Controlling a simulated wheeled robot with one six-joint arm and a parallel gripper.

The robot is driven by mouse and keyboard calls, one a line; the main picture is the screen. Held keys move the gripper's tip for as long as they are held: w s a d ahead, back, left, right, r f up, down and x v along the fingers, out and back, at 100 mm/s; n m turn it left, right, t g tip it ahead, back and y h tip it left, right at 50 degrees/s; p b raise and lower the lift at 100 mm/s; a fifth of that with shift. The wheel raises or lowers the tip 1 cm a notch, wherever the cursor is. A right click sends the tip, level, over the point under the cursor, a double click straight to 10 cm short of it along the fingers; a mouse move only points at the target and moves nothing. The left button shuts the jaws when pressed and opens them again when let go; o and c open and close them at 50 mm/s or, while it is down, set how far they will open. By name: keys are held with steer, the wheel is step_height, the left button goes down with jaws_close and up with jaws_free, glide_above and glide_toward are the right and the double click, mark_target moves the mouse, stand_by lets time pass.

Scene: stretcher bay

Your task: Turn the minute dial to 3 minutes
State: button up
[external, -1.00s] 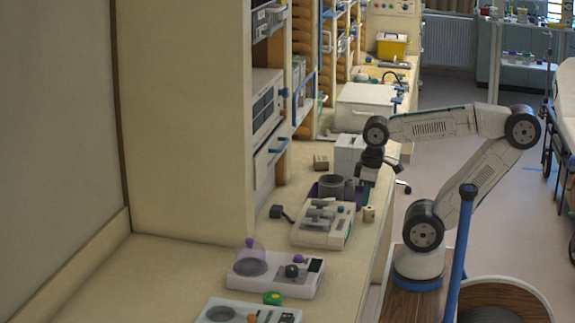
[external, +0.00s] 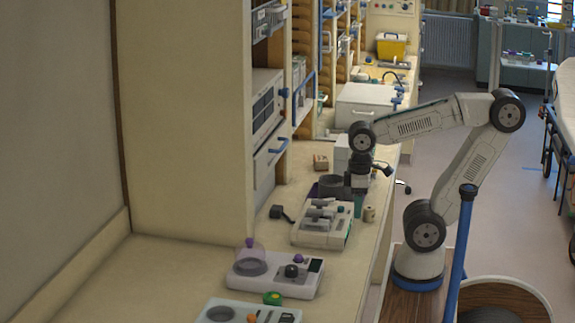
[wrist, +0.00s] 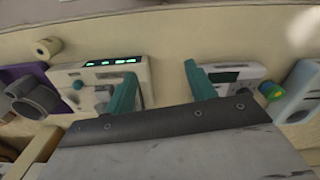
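My gripper (external: 360,207) points down beside the right edge of the bench device with grey fittings (external: 328,238) in the external view. In the wrist view its two teal fingers (wrist: 160,73) stand wide apart, with nothing between them. That device (wrist: 142,72) lies behind the left finger, its lit green display showing. Nearer in the external view is a white unit (external: 258,283) with a dark round knob (external: 291,271), a purple knob (external: 298,258) and a clear dome. No minute markings are legible, so I cannot tell which knob is the minute dial.
A purple tray with a grey cup (external: 331,185) stands behind the device, and a small cream roll (external: 369,214) to its right. A green knob (external: 272,298) belongs near a pale front unit (external: 222,302). Bare bench (external: 130,280) lies at left.

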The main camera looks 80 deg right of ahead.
steer(key=w+a+g, duration=0.1)
steer(key=w+a, duration=0.4)
steer(key=a, duration=0.1)
steer(key=m, duration=0.6)
glide_above(291, 268)
step_height(291, 268, down, 3)
steer(key=shift+s+h, duration=0.15)
steer(key=shift+h, duration=0.15)
steer(key=shift+w+r+m, duration=0.25)
steer(key=shift+r+m, duration=0.05)
steer(key=shift+m, duration=0.5)
steer(key=shift+f+m, duration=0.2)
steer(key=shift+m, duration=0.3)
steer(key=shift+t, duration=0.3)
step_height(291, 268, down, 7)
steer(key=shift+s+d+f, duration=0.1)
steer(key=shift+f, duration=0.1)
steer(key=c, duration=1)
